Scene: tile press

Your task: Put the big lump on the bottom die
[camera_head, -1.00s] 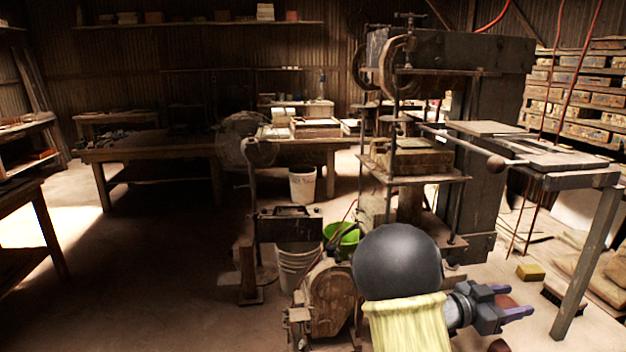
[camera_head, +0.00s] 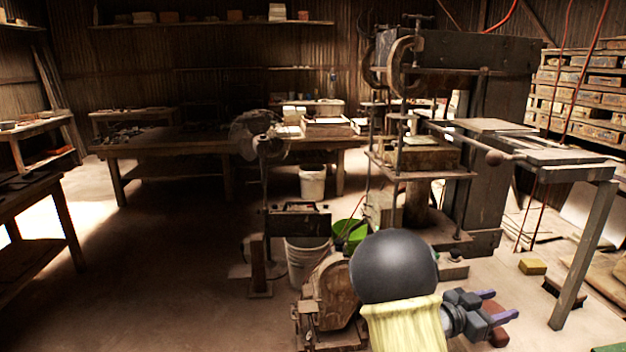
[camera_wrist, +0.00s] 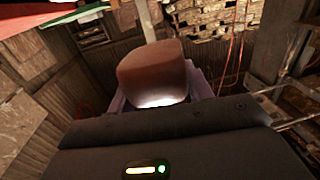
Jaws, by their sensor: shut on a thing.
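My gripper (camera_head: 490,306) is at the lower right of the head view, its purple fingers pointing right. In the wrist view it is shut on a reddish-brown, rounded blocky lump (camera_wrist: 152,73), held between the fingers. Part of this lump (camera_head: 498,337) shows just below the fingers in the head view. The press stands behind, right of centre. A squarish die block (camera_head: 425,158) sits on its lower plate, under the upper screw parts. The gripper is low, in front of the press, well apart from the die.
A side table (camera_head: 570,172) with a grey top stands right of the press. A long bar with a ball knob (camera_head: 494,157) juts from the press toward it. A motor (camera_head: 330,290), a white bucket (camera_head: 305,262) and a green bucket (camera_head: 352,232) crowd the floor in front.

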